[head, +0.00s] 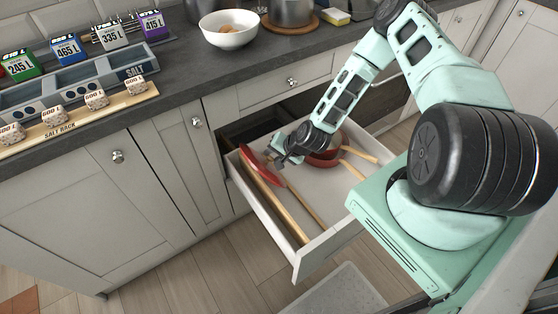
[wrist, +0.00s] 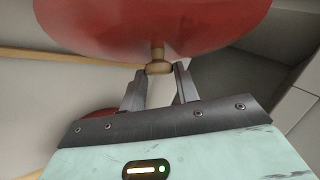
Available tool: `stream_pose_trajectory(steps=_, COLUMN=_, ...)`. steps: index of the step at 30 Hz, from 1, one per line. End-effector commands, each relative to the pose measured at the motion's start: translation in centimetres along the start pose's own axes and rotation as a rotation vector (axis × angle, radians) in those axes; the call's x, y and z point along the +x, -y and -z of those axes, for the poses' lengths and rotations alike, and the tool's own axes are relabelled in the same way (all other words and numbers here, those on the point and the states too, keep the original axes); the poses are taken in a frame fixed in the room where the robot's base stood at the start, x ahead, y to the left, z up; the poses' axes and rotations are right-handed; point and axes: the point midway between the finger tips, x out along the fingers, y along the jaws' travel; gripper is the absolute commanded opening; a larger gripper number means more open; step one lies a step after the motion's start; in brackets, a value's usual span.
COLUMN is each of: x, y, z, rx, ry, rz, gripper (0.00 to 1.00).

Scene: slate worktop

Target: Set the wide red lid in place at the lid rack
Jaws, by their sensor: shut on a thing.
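The wide red lid (head: 254,164) is tilted on edge above the left side of the open drawer. Its red face fills the top of the wrist view (wrist: 150,25), with a small wooden knob (wrist: 158,67) at its middle. My gripper (head: 276,157) is shut on that knob; its two fingertips sit on either side of it in the wrist view (wrist: 160,72). I cannot make out a lid rack in either view.
The open drawer (head: 336,233) holds red pans (head: 325,158) with wooden handles, and long wooden handles lie at its left. The worktop (head: 190,75) above carries a white bowl (head: 229,30), a pot (head: 291,10), and a salt rack (head: 85,117) with small blocks.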

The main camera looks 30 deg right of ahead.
Motion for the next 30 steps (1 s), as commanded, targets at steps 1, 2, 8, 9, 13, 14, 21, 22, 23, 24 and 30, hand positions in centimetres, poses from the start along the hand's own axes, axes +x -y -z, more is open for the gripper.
stream_pose_trajectory(steps=1, x=0.5, y=0.3, z=0.3, rx=-0.002, ry=-0.002, rz=0.002, gripper=0.00)
stream_pose_trajectory(steps=2, x=0.6, y=0.4, z=0.4, rx=-0.001, ry=-0.001, rz=0.002, gripper=0.00)
stream_pose_trajectory(steps=8, x=2.1, y=-0.2, z=0.4, rx=0.002, ry=0.000, rz=0.001, gripper=0.00)
stream_pose_trajectory(steps=9, x=2.3, y=-0.4, z=0.4, rx=0.001, ry=0.000, rz=0.001, gripper=0.00)
stream_pose_trajectory(steps=13, x=2.8, y=-0.8, z=0.3, rx=0.001, ry=0.000, rz=0.001, gripper=0.00)
stream_pose_trajectory(steps=14, x=2.9, y=-0.8, z=0.3, rx=0.001, ry=0.000, rz=0.001, gripper=0.00)
stream_pose_trajectory(steps=21, x=3.0, y=-1.0, z=0.2, rx=0.001, ry=0.000, rz=0.001, gripper=0.00)
stream_pose_trajectory(steps=22, x=3.0, y=-1.0, z=0.2, rx=0.001, ry=0.000, rz=0.001, gripper=0.00)
stream_pose_trajectory(steps=23, x=3.0, y=-1.0, z=0.2, rx=0.001, ry=0.000, rz=0.001, gripper=0.00)
stream_pose_trajectory(steps=24, x=3.0, y=-1.0, z=0.2, rx=0.001, ry=0.000, rz=0.001, gripper=0.00)
stream_pose_trajectory(steps=30, x=3.0, y=-1.0, z=0.2, rx=0.001, ry=0.000, rz=0.001, gripper=0.56)
